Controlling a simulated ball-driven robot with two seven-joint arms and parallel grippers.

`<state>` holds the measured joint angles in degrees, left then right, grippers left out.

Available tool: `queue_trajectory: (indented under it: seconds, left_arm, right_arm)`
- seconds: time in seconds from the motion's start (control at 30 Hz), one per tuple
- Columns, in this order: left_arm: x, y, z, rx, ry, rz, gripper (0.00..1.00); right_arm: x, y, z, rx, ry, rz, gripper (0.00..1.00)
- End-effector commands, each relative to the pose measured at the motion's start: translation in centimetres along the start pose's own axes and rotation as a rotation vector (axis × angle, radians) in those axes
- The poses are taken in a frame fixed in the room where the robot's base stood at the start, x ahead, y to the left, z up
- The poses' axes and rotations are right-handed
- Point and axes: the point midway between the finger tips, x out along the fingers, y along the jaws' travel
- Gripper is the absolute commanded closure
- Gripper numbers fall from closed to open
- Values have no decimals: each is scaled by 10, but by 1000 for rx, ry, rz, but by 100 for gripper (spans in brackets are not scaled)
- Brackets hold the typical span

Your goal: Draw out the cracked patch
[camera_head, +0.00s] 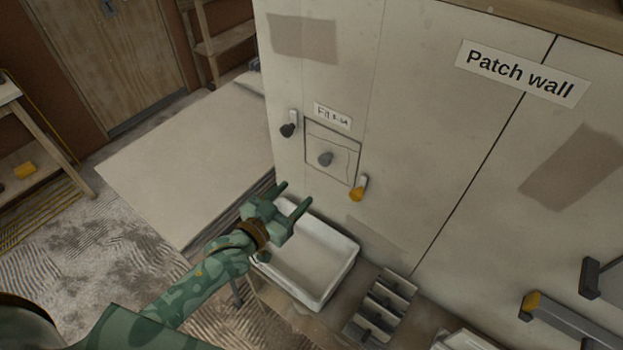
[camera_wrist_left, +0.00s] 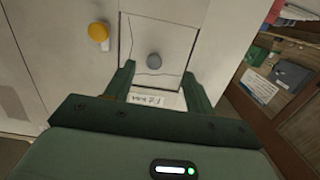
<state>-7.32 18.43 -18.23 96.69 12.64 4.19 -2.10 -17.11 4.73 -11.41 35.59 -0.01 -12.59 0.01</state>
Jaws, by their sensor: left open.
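The cracked patch (camera_head: 344,147) is a square panel set in the pale wall, with thin crack lines across it and a grey knob (camera_head: 325,159) in its middle. In the left wrist view the cracked patch (camera_wrist_left: 178,38) and its grey knob (camera_wrist_left: 154,61) show ahead of the fingers. A dark knob (camera_head: 288,130) is on the patch's left and a yellow knob (camera_head: 357,193) at its lower right. My left gripper (camera_head: 296,196) is open and empty, below the patch and apart from it. My right gripper is not in view.
A white tray (camera_head: 347,262) stands below the patch, under my left gripper. A slotted rack (camera_head: 405,287) is to its right. A label reading "Patch wall" (camera_head: 522,74) is on the wall. A pale board (camera_head: 180,165) lies at left.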

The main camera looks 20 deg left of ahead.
Motion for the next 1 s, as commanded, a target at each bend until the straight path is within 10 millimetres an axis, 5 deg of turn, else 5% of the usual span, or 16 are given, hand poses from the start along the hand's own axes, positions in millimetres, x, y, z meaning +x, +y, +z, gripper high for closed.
queue_trajectory:
  seconds: [0.13,0.63,1.0]
  left_arm:
    - [3,4,-23,-31,67,7,45]
    - [74,4,-23,-34,72,6,45]
    - [106,4,-29,-33,69,5,45]
  right_arm:
    - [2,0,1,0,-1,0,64]
    - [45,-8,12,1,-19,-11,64]
    - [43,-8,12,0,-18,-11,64]
